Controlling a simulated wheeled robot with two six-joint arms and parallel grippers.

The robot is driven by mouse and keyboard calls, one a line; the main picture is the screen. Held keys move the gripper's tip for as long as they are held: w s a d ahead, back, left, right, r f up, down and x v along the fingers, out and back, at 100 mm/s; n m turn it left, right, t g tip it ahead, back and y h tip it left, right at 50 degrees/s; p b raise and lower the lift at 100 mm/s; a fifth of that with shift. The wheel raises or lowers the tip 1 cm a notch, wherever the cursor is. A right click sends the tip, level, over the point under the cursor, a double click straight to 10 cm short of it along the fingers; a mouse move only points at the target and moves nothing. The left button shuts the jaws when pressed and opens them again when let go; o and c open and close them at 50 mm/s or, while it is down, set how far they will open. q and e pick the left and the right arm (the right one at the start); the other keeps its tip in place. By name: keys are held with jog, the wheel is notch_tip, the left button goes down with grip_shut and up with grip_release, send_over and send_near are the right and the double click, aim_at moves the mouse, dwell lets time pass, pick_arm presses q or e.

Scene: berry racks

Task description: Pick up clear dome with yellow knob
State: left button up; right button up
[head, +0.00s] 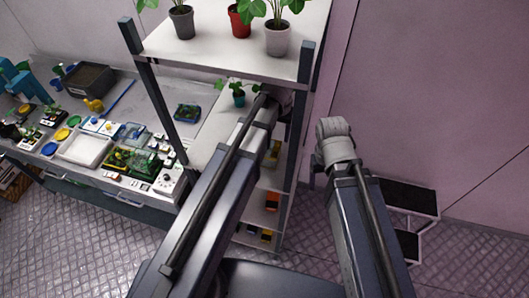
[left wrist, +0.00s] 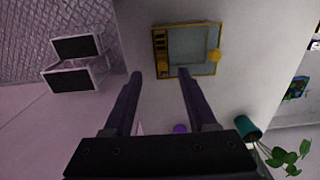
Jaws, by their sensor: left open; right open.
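A clear pane or dome (left wrist: 190,45) in a yellow frame (left wrist: 187,25) lies on a pale shelf in the left wrist view. Whether the clear part is domed or flat I cannot tell. In the head view my left arm reaches into the middle shelf and hides the clear thing and the left gripper. My right arm's gripper does not show.
A teal pot with a plant (left wrist: 248,128) stands on the same shelf, also seen in the head view (head: 239,98). A purple thing (left wrist: 180,128) lies between my fingers' bases. The rack's posts (head: 306,62) and upper shelf (head: 205,48) stand close to my left arm. Black-topped steps (head: 410,198) stand right.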

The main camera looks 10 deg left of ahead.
aim_at(277, 143)
pick_arm(q)
jog(key=shift+w+a+f+b, duration=0.1)
jog(key=shift+w+f+b, duration=0.1)
jog(key=shift+f+b, duration=1.15)
jog(key=shift+w+a+f+b, duration=0.1)
jog(key=shift+w+f+b, duration=0.05)
jog(key=shift+f+b, duration=1.15)
jog(key=shift+r, duration=0.1)
jog(key=shift+c, duration=0.3)
grip_shut()
